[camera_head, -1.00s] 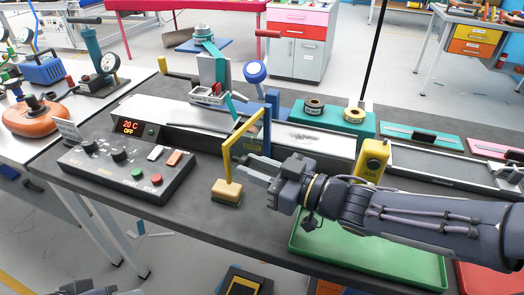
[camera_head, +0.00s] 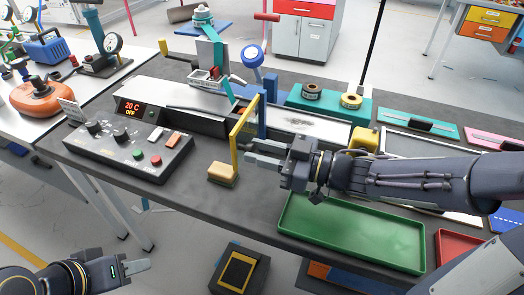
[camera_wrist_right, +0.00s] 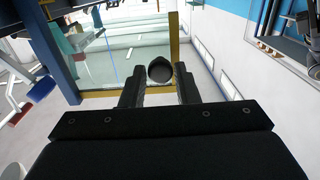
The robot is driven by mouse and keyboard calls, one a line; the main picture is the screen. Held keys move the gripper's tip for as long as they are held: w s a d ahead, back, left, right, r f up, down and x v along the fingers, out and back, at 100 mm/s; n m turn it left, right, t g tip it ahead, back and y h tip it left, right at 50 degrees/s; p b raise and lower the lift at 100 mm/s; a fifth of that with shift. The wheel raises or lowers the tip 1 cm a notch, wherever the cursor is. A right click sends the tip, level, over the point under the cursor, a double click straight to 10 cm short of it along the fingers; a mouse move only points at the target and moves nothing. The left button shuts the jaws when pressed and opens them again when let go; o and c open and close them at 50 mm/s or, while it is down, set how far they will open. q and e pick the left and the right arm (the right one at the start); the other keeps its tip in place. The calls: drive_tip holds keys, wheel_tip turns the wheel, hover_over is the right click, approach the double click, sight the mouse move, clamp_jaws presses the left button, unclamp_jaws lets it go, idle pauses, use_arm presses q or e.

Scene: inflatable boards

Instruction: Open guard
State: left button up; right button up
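The guard (camera_head: 236,150) is a yellow-edged frame, seen nearly edge-on in the head view, standing at the front of the long grey machine (camera_head: 185,117). In the right wrist view its yellow frame (camera_wrist_right: 174,40) surrounds a clear pane, with a dark round knob (camera_wrist_right: 160,69) at its lower edge. My right gripper (camera_head: 248,153) points at the guard from the right. Its fingers (camera_wrist_right: 158,88) are apart, one on each side of the knob; whether they touch it I cannot tell. My left gripper (camera_head: 142,266) is low at the left, away from the bench, its finger gap unclear.
A green tray (camera_head: 350,232) lies under my right arm. Tape rolls on a teal stand (camera_head: 330,108) are behind.

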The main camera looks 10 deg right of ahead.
drive_tip(key=o, duration=0.3)
drive_tip(key=shift+o, duration=0.2)
drive_tip(key=v, duration=0.7)
drive_tip(key=shift+s+d+p, duration=0.2)
drive_tip(key=shift+d+p, duration=0.1)
drive_tip(key=shift+d, duration=0.05)
